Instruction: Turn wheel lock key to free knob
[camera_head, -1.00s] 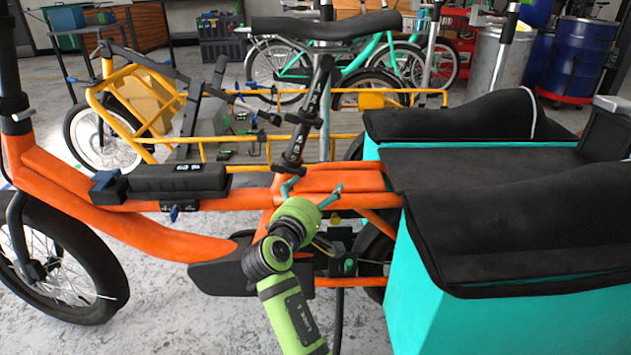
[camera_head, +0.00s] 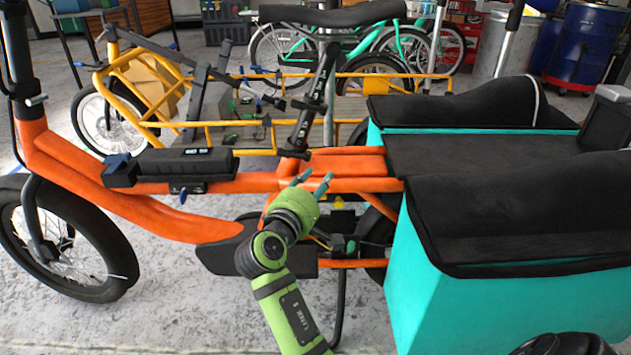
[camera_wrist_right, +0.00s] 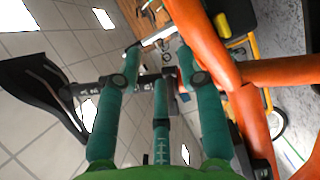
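The orange cargo bike (camera_head: 345,165) stands across the head view. A small blue key-like piece (camera_head: 184,197) hangs from a black fitting (camera_head: 188,187) under the black battery case. I cannot tell whether it is the wheel lock key. A small yellow piece (camera_head: 338,203) shows low behind my right gripper; I cannot identify the knob. My right gripper (camera_head: 314,181) is open beside the orange frame below the seat post. In the right wrist view, its teal fingers (camera_wrist_right: 160,68) stand apart with nothing between them, and the orange frame (camera_wrist_right: 215,60) passes close to them. My left gripper is out of view.
A turquoise cargo box (camera_head: 420,265) with black covers blocks the right side. The black saddle (camera_head: 335,14) stands above; it also shows in the right wrist view (camera_wrist_right: 35,90). A yellow-framed bike (camera_head: 130,95) stands behind. Open floor lies at the lower left.

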